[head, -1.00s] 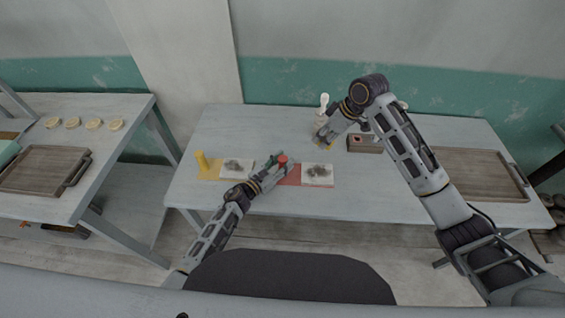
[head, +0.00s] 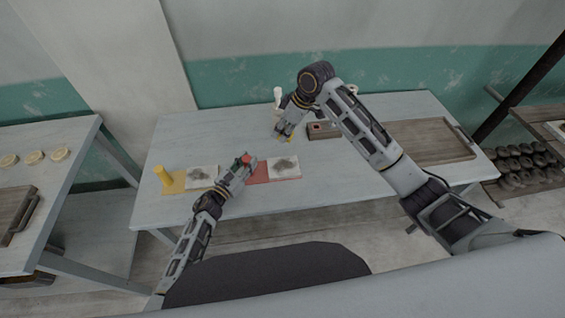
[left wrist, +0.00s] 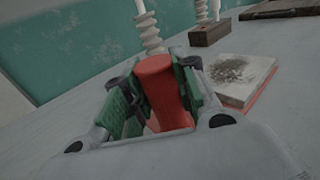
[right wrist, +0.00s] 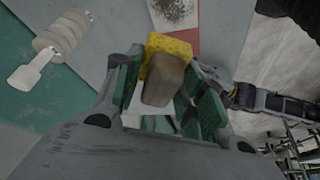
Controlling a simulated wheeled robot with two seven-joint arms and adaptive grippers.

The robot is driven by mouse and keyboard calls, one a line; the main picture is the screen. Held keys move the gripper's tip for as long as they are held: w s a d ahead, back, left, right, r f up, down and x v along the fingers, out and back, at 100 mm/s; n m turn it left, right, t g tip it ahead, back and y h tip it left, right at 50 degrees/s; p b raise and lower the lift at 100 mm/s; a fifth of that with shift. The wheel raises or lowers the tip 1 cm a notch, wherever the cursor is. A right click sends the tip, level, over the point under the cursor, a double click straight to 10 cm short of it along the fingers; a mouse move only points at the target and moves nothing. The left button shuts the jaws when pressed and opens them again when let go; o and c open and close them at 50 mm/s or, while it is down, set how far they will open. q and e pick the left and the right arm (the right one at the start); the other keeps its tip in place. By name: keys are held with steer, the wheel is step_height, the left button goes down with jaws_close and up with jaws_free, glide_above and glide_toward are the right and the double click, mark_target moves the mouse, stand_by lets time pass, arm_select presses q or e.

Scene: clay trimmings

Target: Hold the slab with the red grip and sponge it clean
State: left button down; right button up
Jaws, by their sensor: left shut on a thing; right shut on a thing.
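The red grip (left wrist: 158,85) stands upright between the fingers of my left gripper (head: 246,164), which is shut on it. A white slab (head: 284,167) with a dark grey smudge lies on a red board (head: 258,172), just right of this gripper; the slab also shows in the left wrist view (left wrist: 238,72). My right gripper (head: 284,136) is shut on a yellow sponge (right wrist: 168,44) with a brown block on it (right wrist: 163,80). It holds the sponge behind the slab, apart from it. In the right wrist view only part of the slab (right wrist: 172,12) shows.
A second smudged slab (head: 201,176) lies left with a yellow grip (head: 164,177). A pale ribbed tool (head: 278,97) and a brown block (head: 322,130) stand behind. A wooden tray (head: 432,142) lies right. The table's front strip is clear.

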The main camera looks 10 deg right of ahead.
steer(key=shift+s+f, duration=0.1)
steer(key=shift+s+d+f, duration=0.1)
steer(key=shift+s+f, duration=0.15)
steer(key=shift+f, duration=0.3)
steer(key=s+d+f, duration=0.2)
steer(key=s+f, duration=0.2)
steer(key=f, duration=0.3)
steer(key=shift+s+d+f, duration=0.15)
steer(key=shift+d+f, duration=0.1)
steer(key=shift+d, duration=0.1)
stand_by(0.4)
steer(key=shift+f, duration=0.1)
